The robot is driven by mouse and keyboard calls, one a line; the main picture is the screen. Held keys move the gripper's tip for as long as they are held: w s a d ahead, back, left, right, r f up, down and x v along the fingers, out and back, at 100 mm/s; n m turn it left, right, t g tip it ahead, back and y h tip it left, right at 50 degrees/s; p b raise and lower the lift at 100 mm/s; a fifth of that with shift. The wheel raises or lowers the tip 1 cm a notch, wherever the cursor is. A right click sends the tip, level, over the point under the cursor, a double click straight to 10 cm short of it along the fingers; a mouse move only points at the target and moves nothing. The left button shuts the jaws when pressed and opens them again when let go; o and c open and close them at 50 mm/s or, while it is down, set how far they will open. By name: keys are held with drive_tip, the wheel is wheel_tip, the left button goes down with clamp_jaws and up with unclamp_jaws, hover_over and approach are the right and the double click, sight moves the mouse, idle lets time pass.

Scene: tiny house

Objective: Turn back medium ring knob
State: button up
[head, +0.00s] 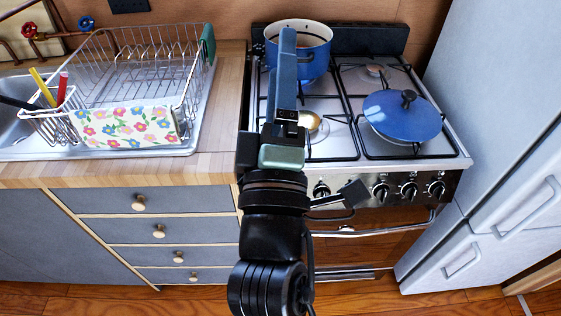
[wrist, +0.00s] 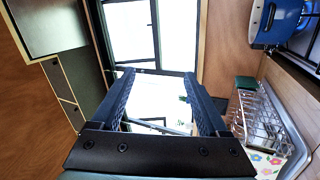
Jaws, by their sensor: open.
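The stove (head: 345,150) has a row of black knobs (head: 380,193) with silver surrounds along its front panel. I cannot tell which knob belongs to the medium ring. My arm stands in front of the panel's left part and may hide part of the row. My gripper (head: 287,42) points up and away above the left side of the stove, apart from the knobs. In the wrist view my gripper (wrist: 158,78) is open, with nothing between its fingers. No knob shows in the wrist view.
A blue pot (head: 318,62) stands on the back left burner, close behind my gripper. A blue lidded pan (head: 385,120) stands on the front right burner. The oven handle (head: 400,228) runs below the knobs. A dish rack (head: 125,65) is left, a fridge (head: 500,90) right.

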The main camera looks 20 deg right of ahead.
drive_tip(key=s+f+n+g+b, duration=0.25)
drive_tip(key=f+n, duration=0.25)
drive_tip(key=f, duration=0.8)
drive_tip(key=s+f+n+g+y+b, duration=0.15)
drive_tip(key=f+n+b, duration=0.35)
drive_tip(key=f, duration=0.7)
drive_tip(key=s+f+n+g+b, duration=0.1)
drive_tip(key=s+f+n+b, duration=0.15)
drive_tip(key=f+n, duration=0.7)
drive_tip(key=w+d+f+m+p, duration=0.1)
drive_tip(key=w+d+f+m, duration=0.2)
drive_tip(key=w, duration=0.8)
drive_tip(key=shift+w+d+p, duration=0.4)
drive_tip(key=shift+d, duration=0.35)
clamp_jaws()
drive_tip(key=shift+f+m, duration=0.1)
drive_tip(key=shift+m, duration=0.15)
